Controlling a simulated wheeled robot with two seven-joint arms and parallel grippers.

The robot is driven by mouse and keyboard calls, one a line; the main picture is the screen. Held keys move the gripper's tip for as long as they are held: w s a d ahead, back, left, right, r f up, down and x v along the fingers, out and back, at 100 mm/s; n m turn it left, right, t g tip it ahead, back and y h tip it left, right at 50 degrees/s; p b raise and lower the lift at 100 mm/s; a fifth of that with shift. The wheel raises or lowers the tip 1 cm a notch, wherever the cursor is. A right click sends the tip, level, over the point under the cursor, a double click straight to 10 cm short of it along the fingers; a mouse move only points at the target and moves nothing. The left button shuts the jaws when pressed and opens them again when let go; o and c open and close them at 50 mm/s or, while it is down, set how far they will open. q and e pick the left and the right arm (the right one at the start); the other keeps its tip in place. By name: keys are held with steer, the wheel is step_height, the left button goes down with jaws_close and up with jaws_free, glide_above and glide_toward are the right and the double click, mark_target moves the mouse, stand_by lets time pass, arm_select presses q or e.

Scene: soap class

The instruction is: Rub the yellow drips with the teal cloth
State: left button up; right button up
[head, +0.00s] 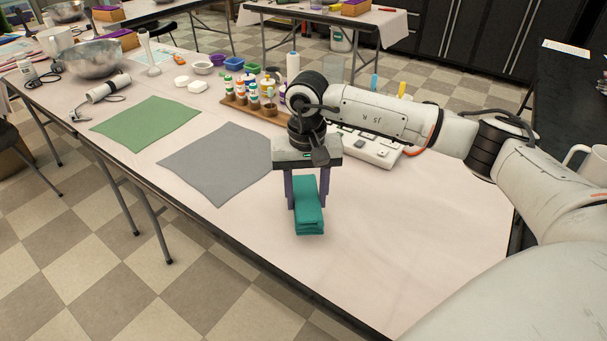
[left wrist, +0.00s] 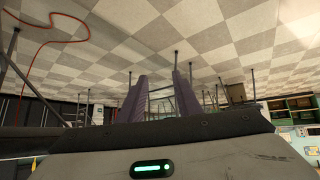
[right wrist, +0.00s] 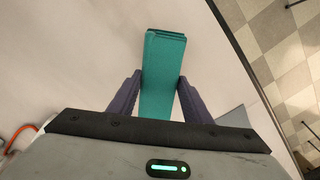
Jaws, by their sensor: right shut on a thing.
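The folded teal cloth (head: 309,222) is between the fingers of my right gripper (head: 307,204), over the front part of the pale table (head: 420,240). My right gripper is shut on it and points down. In the right wrist view the cloth (right wrist: 163,70) extends past the purple fingers; whether it touches the tabletop I cannot tell. I can make out no yellow drips on the bare tabletop. My left gripper (left wrist: 158,80) shows only in the left wrist view, its fingers apart with nothing between them, away from the table.
A grey mat (head: 220,160) and a green mat (head: 146,124) lie left of the cloth. A wooden rack (head: 244,105) of small bottles and a white device (head: 368,150) stand behind my right gripper. The tabletop to the right of the cloth is clear.

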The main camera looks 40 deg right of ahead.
steer(key=shift+r+p, duration=1.05)
steer(key=shift+r, duration=1.05)
